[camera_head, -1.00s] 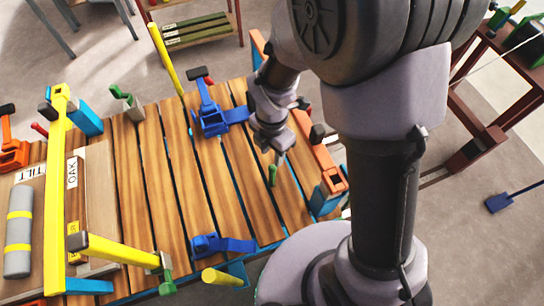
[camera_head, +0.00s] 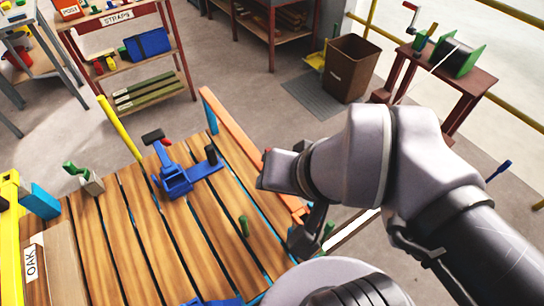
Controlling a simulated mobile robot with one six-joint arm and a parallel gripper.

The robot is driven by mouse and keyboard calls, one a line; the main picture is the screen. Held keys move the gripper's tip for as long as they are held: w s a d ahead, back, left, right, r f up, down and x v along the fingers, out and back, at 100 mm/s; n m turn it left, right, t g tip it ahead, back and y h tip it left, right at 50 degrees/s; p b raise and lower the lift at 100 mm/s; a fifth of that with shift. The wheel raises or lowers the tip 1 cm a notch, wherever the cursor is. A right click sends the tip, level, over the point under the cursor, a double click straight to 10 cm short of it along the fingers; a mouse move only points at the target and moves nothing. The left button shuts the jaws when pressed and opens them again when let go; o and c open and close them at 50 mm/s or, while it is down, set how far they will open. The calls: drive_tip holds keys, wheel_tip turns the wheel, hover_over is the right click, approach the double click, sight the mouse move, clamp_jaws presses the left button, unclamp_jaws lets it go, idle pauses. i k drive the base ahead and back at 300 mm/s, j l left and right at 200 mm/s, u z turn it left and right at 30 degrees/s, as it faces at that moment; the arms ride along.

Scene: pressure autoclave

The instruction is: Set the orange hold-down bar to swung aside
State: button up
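The orange hold-down bar (camera_head: 232,130) runs along the right side of the slatted wooden table (camera_head: 150,225). Its far end sits at a blue post (camera_head: 212,118) at the table's far corner. My arm covers part of its middle, and its near end shows beside my gripper. My gripper (camera_head: 304,240) is a dark shape pointing down close to that near end, partly hidden by my arm. I cannot tell whether it touches the bar or whether its fingers are open.
A blue clamp (camera_head: 175,180) with a black-ended lever stands on the slats, left of the bar. A green peg (camera_head: 243,226) stands nearer. A yellow post (camera_head: 120,128) rises at the far edge. Beyond are a brown bin (camera_head: 350,68) and open floor.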

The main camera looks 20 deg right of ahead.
sight(292, 204)
drive_tip(key=k+l, duration=0.1)
drive_tip(key=k, duration=0.3)
drive_tip(key=k+l, duration=0.15)
drive_tip(key=k, duration=0.3)
